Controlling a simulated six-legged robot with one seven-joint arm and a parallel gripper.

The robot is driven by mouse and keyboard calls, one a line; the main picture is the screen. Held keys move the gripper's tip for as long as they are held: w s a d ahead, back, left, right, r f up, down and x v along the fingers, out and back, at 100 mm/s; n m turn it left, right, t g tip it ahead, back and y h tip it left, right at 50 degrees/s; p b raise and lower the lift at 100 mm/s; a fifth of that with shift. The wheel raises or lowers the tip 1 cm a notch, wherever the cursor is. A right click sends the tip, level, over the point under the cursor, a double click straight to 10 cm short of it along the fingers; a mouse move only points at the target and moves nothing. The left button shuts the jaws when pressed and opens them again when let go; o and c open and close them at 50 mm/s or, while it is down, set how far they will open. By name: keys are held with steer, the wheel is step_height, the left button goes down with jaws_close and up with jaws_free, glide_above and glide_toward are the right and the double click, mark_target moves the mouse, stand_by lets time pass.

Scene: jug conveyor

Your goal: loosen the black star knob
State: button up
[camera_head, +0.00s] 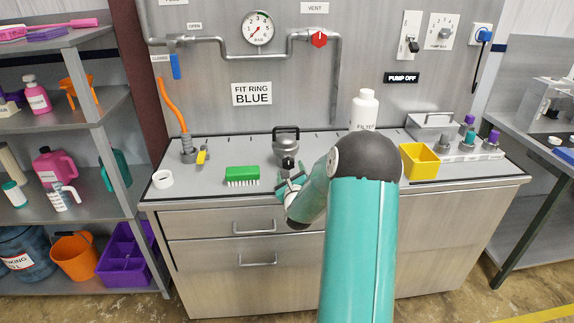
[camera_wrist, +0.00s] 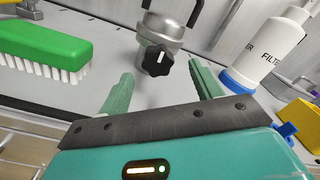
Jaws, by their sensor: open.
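The black star knob (camera_wrist: 157,60) sits on the front of a steel canister (camera_wrist: 171,22) with a dark handle. In the head view the canister (camera_head: 285,150) stands on the worktop, and the knob (camera_head: 288,163) is small on its lower front. My gripper (camera_wrist: 160,82) is open, with green fingers on either side below the knob in the wrist view. The fingers look apart from the knob, with nothing between them. In the head view my gripper (camera_head: 290,185) is just in front of the canister and partly hidden by my arm.
A green brush (camera_head: 242,175) lies left of the canister; a white filter bottle (camera_head: 364,110) stands to its right. A yellow bin (camera_head: 420,162) is farther right. A white ring (camera_head: 162,179) lies far left. A red valve knob (camera_head: 319,39) is on the wall pipe.

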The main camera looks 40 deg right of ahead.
mark_target(288, 165)
steer(key=x, duration=0.5)
steer(key=shift+w, duration=0.3)
steer(key=c, duration=1)
